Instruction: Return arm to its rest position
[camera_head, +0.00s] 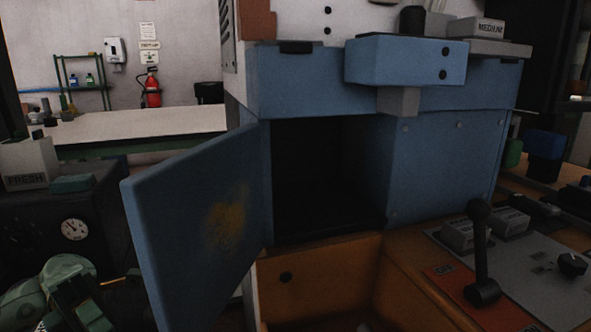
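My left gripper (78,300), pale green, is at the bottom left corner, partly cut off by the picture's edge. It is in front of the dark box with a dial and left of the open blue door (195,225). It is dim there, and I cannot tell whether its fingers are open or shut. My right gripper is not in view. A black lever with a ball knob (480,250) stands nearly upright on the right-hand panel, with no gripper near it.
The blue cabinet (440,165) has a dark open compartment. Below it is an open orange-brown bin (320,280). A dark box with a dial (75,229) is at left, with a block marked FRESH (28,165). A pale table (140,124) stands behind.

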